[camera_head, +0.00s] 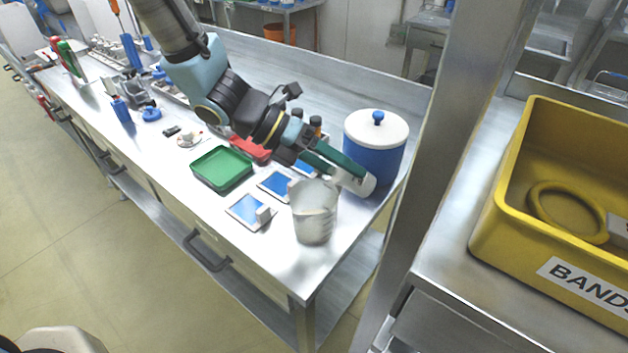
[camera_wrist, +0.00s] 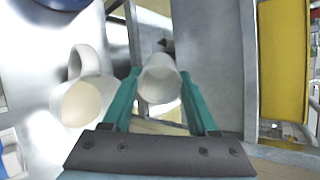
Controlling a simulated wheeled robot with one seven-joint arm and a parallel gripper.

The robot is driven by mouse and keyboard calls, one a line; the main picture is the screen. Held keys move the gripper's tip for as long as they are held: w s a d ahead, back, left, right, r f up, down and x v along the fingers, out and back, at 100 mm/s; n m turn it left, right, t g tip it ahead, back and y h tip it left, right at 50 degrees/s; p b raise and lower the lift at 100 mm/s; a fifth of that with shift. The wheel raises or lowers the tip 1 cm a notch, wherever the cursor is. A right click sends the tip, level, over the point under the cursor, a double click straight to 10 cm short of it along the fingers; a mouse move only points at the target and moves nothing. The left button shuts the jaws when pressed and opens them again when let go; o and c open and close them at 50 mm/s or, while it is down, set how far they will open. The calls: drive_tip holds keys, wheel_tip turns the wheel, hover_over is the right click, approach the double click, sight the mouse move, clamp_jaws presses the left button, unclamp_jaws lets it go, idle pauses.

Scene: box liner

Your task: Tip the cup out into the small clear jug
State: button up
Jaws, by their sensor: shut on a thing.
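My gripper (camera_head: 348,170), with green fingers, is shut on a white cup (camera_head: 366,184) above the right end of the bench. The cup lies strongly tilted, one end toward the lower right. In the wrist view the cup (camera_wrist: 158,82) sits between the two fingers (camera_wrist: 160,88). The small clear jug (camera_head: 314,214) stands upright near the bench's front corner, left of and below the cup. The jug (camera_wrist: 82,100) also shows left of the cup in the wrist view, with its handle. The cup is beside the jug, apart from it. I cannot tell what the cup holds.
A blue canister (camera_head: 372,158) with a white lid stands close behind the cup. A yellow bin (camera_head: 490,215) stands right, beyond a metal post (camera_head: 420,170).

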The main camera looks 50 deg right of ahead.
sight(364, 190)
drive_tip(key=shift+s+d+r+t, duration=0.1)
drive_tip(key=shift+s+r+t, duration=0.1)
drive_tip(key=shift+t, duration=0.2)
drive_tip(key=shift+s+d+f+t+y, duration=0.1)
drive_tip(key=shift+s+f+t+y, duration=0.05)
drive_tip(key=shift+t+y, duration=0.3)
drive_tip(key=shift+s+d+f+t+y, duration=0.15)
drive_tip(key=shift+t+y, duration=0.2)
drive_tip(key=shift+t, duration=0.2)
drive_tip(key=shift+s+d+f+t+y, duration=0.15)
drive_tip(key=shift+s+t+y, duration=0.1)
drive_tip(key=shift+s+t, duration=0.15)
drive_tip(key=shift+s+d+f+t+y, duration=0.1)
drive_tip(key=shift+s+t+y, duration=0.2)
drive_tip(key=shift+t, duration=0.2)
drive_tip(key=shift+s+d, duration=0.1)
drive_tip(key=shift+s, duration=0.05)
drive_tip(key=f, duration=0.1)
drive_tip(key=f+t, duration=0.1)
drive_tip(key=s+f+y, duration=0.1)
drive_tip(key=shift+s+d+f+t, duration=0.1)
drive_tip(key=shift+d+f+t, duration=0.2)
drive_tip(key=shift+t, duration=0.1)
drive_tip(key=shift+s+d+f+t+y, duration=0.2)
drive_tip(key=shift+s+d+t+y, duration=0.3)
drive_tip(key=shift+s+t, duration=0.3)
drive_tip(key=shift+s+d+f+t+y, duration=0.2)
drive_tip(key=shift+s+d+t+y, duration=0.25)
drive_tip(key=shift+t, duration=0.45)
drive_tip(key=shift+s+a, duration=0.1)
